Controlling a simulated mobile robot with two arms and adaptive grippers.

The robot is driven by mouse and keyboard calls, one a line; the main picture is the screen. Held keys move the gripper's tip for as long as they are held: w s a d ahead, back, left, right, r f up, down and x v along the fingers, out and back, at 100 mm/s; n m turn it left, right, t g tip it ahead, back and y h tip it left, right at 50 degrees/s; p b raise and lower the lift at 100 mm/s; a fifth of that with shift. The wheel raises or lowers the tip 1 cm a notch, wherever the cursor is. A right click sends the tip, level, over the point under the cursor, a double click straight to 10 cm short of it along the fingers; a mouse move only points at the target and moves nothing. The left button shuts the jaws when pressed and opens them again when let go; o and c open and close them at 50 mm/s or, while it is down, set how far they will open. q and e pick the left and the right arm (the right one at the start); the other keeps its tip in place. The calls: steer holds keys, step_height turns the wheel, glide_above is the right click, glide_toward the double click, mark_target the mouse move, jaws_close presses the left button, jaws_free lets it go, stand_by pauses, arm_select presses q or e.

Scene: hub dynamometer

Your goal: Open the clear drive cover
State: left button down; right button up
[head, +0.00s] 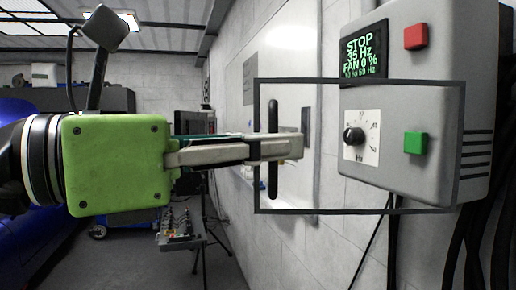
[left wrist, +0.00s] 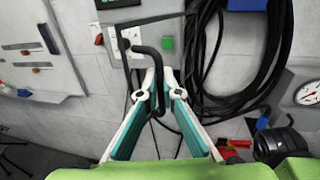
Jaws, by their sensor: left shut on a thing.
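The clear drive cover (head: 360,81) is a see-through panel with a dark rectangular rim, in front of the grey drive box (head: 430,50). In the head view its left edge extends past the box's left side, over the wall and whiteboard. A black bar handle (head: 272,185) stands upright near that edge; the bent handle also shows in the left wrist view (left wrist: 151,54). My left gripper (head: 290,148) is shut on the handle, its fingers pointing right across it. My right gripper is not in view.
The box carries a green-text display (head: 363,52), a red button (head: 415,36), a green button (head: 415,142) and a black knob (head: 354,136). Black cables (left wrist: 265,75) hang beside it. A whiteboard (head: 285,60) is on the wall. A small tool stand (head: 182,240) is below left.

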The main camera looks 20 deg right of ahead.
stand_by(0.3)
arm_select(q)
steer(key=c, duration=2.5)
jaws_free()
steer(key=shift+c, duration=0.2)
steer(key=shift+a, duration=0.1)
steer(key=s+a, duration=0.2)
steer(key=a, duration=0.9)
steer(key=shift+a, duration=0.4)
